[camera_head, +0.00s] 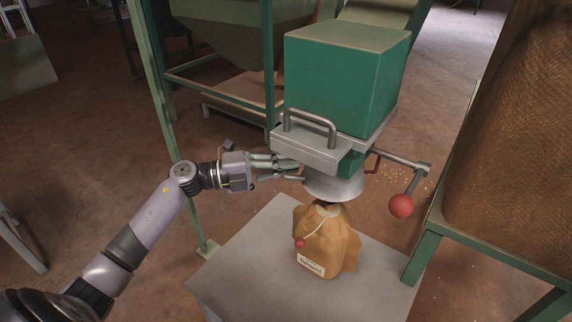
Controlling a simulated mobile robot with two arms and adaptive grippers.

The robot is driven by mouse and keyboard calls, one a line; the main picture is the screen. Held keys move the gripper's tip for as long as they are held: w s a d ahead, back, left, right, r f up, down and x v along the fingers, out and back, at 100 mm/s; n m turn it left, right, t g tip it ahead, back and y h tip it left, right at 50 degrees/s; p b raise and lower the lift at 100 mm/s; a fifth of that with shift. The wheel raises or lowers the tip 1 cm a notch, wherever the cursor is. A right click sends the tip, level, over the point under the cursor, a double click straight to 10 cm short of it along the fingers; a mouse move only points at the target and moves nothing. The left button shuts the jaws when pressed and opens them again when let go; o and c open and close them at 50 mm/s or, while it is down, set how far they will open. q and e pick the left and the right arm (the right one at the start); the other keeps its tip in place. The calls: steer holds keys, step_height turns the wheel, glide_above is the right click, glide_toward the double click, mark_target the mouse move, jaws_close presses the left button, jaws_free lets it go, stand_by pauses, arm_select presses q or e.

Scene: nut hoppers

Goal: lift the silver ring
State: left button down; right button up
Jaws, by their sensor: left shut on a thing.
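The silver ring (333,187) is a flared metal collar around the outlet under the green hopper box. It sits just above the neck of a brown sack (325,243). My left gripper (297,170) reaches in from the left, with its fingers at the ring's left side, under the grey slide housing. The fingers are closed on the ring's edge; the exact contact is small and partly hidden by the housing. My right gripper is out of the picture.
The green box (345,75) with a grey handle (310,125) stands above the ring. A lever with a red ball (401,205) sticks out right. The sack stands on a grey table (240,260). Green frame posts (160,100) and a large brown sack (520,150) flank the place.

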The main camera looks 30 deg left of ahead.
arm_select(q)
steer(key=shift+a+r, duration=0.1)
steer(key=shift+r, duration=0.25)
steer(key=c, duration=2)
jaws_free()
steer(key=o, duration=0.3)
steer(key=shift+f, duration=0.1)
steer(key=v, duration=1.2)
steer(key=shift+f, duration=0.1)
